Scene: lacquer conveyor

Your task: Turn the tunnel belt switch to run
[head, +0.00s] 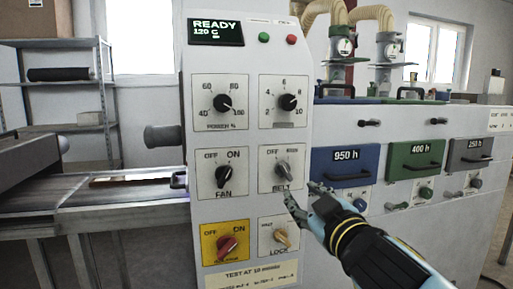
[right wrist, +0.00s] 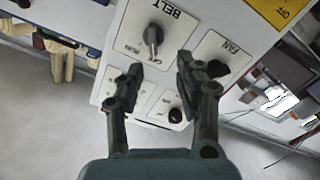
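The belt switch (head: 282,168) is a grey rotary knob on a white plate labelled BELT, with OFF at its upper left, on the tall control panel (head: 247,60). I cannot tell exactly which mark it points at. In the right wrist view the picture is turned over and the belt switch (right wrist: 153,37) lies just beyond the fingertips. My right gripper (head: 301,193) is open and empty, just below and right of the knob in the head view. It also shows in the right wrist view (right wrist: 160,68), its fingers apart and seemingly not touching the knob. My left gripper is not in view.
The black fan knob (head: 223,176) is left of the belt switch, the lock knob (head: 282,238) below it, and a red knob (head: 228,247) on a yellow plate at lower left. Blue (head: 345,165) and green (head: 415,160) drawers stand right. A conveyor (head: 110,195) runs left.

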